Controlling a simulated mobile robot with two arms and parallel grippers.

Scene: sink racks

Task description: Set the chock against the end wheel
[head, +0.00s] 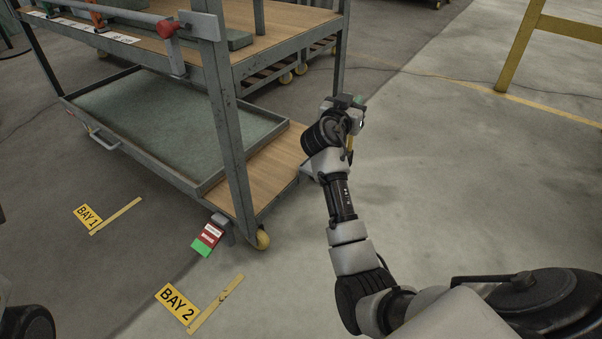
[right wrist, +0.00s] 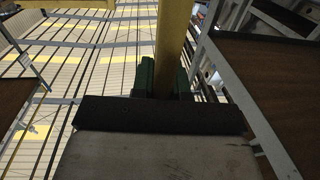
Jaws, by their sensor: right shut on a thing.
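My right gripper (head: 350,101) is over the open floor, to the right of the cart's near corner and well away from its wheel. In the right wrist view its green fingers (right wrist: 165,80) are shut on a yellow bar-like piece, which I take for the chock (right wrist: 171,50). A little yellow shows beside the gripper in the head view; the rest of the chock is hidden. The end wheel is the yellow caster (head: 262,240) at the cart's near corner, on the floor. My left gripper is not in view.
The cart (head: 228,135) has a wooden lower shelf and a grey-green tray (head: 150,113). A red, white and green tag (head: 208,235) hangs beside the corner wheel. A BAY 2 floor sign (head: 177,305) lies nearer. A yellow frame (head: 520,45) stands back right. Floor right of the cart is clear.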

